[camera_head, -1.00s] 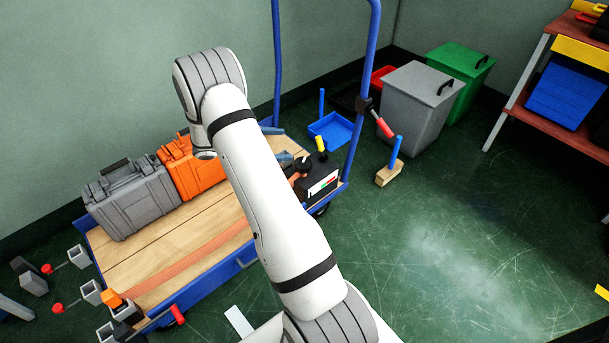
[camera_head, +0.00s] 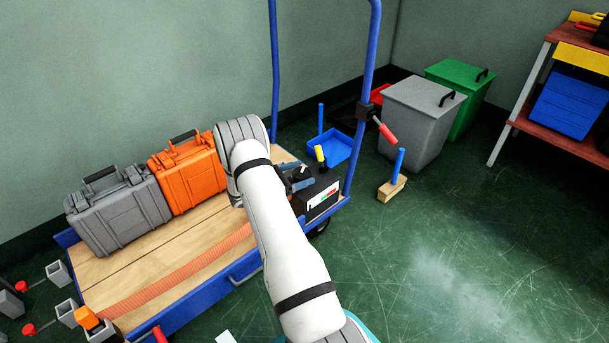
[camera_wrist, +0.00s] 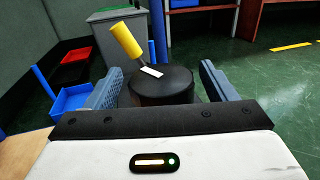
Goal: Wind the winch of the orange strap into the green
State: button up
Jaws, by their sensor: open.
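The orange strap (camera_head: 185,272) lies along the near side of the wooden cart deck. It runs toward the winch (camera_head: 317,199), a black box at the deck's right end. The box has a pale gauge panel (camera_head: 323,201) with red and green marks; its reading is too small to tell. A yellow crank handle (camera_head: 319,153) stands tilted above the winch. In the wrist view the yellow handle (camera_wrist: 126,39) rises from a round black drum (camera_wrist: 162,86). My gripper (camera_wrist: 160,72) is open, with one blue-grey finger on each side of the drum. Contact cannot be told.
An orange case (camera_head: 190,176) and a grey case (camera_head: 118,212) stand on the deck (camera_head: 112,268). The cart's blue upright (camera_head: 362,100) rises close behind the winch. Bins, a blue tray (camera_head: 330,147) and a wooden block (camera_head: 391,189) lie beyond. Floor at right is clear.

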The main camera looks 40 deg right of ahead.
jog(key=shift+d, duration=0.35)
jog(key=shift+c, duration=0.6)
